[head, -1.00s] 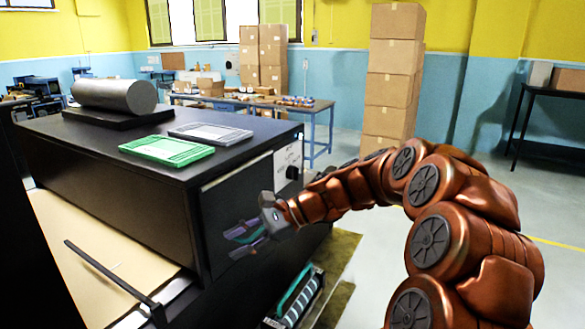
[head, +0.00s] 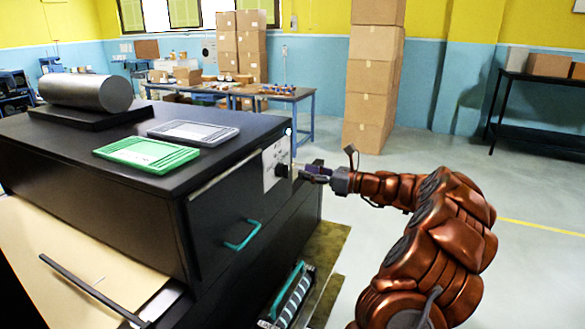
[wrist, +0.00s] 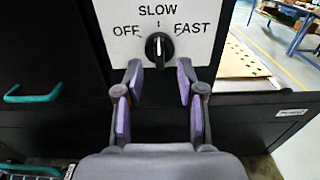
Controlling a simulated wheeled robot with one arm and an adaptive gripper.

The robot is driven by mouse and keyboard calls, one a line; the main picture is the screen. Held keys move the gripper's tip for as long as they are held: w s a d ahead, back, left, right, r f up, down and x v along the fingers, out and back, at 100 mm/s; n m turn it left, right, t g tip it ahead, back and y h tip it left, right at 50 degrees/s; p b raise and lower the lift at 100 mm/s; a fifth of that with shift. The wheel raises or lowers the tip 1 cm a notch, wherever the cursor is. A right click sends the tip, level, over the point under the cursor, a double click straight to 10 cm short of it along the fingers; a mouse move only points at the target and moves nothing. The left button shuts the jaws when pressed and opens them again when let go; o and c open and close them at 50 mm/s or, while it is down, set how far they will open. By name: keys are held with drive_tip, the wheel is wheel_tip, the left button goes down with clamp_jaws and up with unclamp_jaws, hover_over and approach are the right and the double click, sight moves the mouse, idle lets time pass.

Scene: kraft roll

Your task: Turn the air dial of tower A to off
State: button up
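A black dial (wrist: 158,48) sits on a white plate (wrist: 112,22) marked OFF, SLOW and FAST in the wrist view. Its white mark stands upright, in line with SLOW. The plate also shows in the head view (head: 270,177) on the end of a black cabinet (head: 215,210). My gripper (wrist: 159,80) is open and empty. Its two purple-padded fingers point at the plate, with the dial centred just beyond the gap between the tips. In the head view my gripper (head: 298,172) is close to the dial. No letter naming the tower is readable.
A teal handle (head: 243,236) sticks out from the cabinet front, left of and below the plate. A green tray (head: 147,153), a grey tray (head: 193,132) and a metal roll (head: 87,92) lie on top. Open floor is at right.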

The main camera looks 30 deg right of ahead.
sight(288, 168)
drive_tip(key=p+x, duration=0.1)
drive_tip(key=x, duration=0.4)
drive_tip(key=shift+w+a, duration=0.2)
drive_tip(key=shift+w, duration=0.05)
clamp_jaws()
